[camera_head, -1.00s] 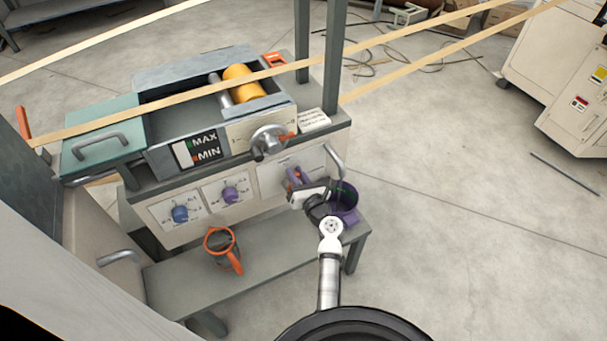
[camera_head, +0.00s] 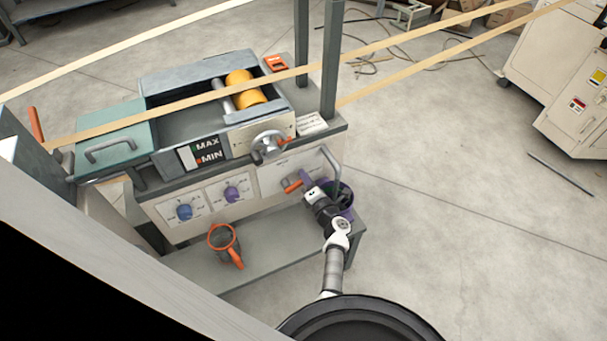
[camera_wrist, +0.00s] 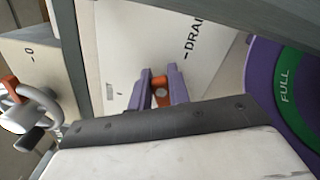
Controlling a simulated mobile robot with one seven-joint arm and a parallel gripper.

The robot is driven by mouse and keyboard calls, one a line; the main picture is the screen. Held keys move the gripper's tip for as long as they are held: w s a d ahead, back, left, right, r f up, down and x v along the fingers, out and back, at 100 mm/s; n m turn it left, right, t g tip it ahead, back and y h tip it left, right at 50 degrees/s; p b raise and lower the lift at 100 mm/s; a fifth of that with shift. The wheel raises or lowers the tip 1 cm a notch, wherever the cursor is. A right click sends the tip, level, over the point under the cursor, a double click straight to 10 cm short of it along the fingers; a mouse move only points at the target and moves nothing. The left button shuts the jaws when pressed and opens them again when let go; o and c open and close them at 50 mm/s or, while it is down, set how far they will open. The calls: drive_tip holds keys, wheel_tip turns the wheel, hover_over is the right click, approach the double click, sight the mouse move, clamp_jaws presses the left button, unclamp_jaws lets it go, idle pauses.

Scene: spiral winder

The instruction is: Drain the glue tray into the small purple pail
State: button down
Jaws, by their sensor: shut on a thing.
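The glue tray (camera_head: 190,125) is the grey trough on top of the machine, with a yellow roller and a MAX/MIN level window (camera_head: 200,154) on its front. The orange drain handle (camera_head: 292,187) is on the front panel below it, beside lettering partly readable as DRAIN in the wrist view. My gripper (camera_head: 304,180) is at this handle. In the wrist view, its purple fingers are shut on the orange handle (camera_wrist: 160,93). The small purple pail (camera_head: 346,196) stands on the low shelf below the spout, partly hidden by my arm. Its green FULL band (camera_wrist: 287,88) shows at the wrist view's right.
A grey jug with an orange rim and handle (camera_head: 224,243) stands on the low shelf (camera_head: 265,250). A blue knob (camera_head: 184,212) and a purple knob (camera_head: 232,194) are on the front panel. A handwheel (camera_head: 268,145) sits above.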

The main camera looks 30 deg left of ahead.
drive_tip(key=shift+w+d+f+m+p, duration=0.15)
drive_tip(key=shift+f+m+p, duration=0.3)
drive_tip(key=shift+m, duration=0.75)
drive_tip(key=shift+w+f, duration=0.1)
drive_tip(key=c, duration=1.3)
unclamp_jaws()
drive_tip(key=shift+f, duration=0.1)
drive_tip(key=v, duration=1.3)
drive_tip(key=shift+s+d+b, duration=0.25)
drive_tip(key=shift+s+b, duration=0.05)
